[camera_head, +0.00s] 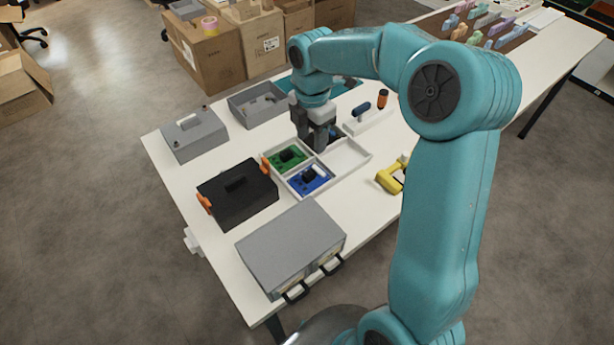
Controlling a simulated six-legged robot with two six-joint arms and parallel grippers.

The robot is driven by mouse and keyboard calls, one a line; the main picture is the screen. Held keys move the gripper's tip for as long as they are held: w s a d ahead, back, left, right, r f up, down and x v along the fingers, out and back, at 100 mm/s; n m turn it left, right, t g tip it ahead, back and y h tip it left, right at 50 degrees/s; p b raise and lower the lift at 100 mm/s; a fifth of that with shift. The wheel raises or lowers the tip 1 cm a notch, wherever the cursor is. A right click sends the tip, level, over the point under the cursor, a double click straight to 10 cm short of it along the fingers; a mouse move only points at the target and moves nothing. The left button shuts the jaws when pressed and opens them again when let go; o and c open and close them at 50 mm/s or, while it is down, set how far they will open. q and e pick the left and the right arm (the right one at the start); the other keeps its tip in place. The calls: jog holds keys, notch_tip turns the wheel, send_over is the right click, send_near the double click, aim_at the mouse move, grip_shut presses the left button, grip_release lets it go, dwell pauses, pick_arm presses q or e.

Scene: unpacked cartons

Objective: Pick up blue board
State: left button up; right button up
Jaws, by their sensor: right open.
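The blue board (306,182) lies in the front compartment of a white divided tray (362,157) on the table. A dark part and a white part show on it. A green board (279,163) lies in the compartment behind it. My right gripper (322,146) points down over the tray, above and a little behind the blue board. It is open; its fingertips are small and partly dark, and I cannot tell whether anything lies between them. My left gripper is not in view.
A black toolbox (238,196) and a grey drawer box (290,248) stand close to the tray. A grey case (194,135), an open grey bin (258,103), a yellow drill (390,178) and a screwdriver stand (368,120) surround it.

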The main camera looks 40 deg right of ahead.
send_over(309, 173)
jog(key=f, duration=0.6)
jog(key=shift+s+d+f, duration=0.15)
jog(key=shift+d+f, duration=0.1)
jog(key=shift+f, duration=0.1)
jog(key=f, duration=0.5)
jog(key=shift+a, duration=0.2)
grip_shut()
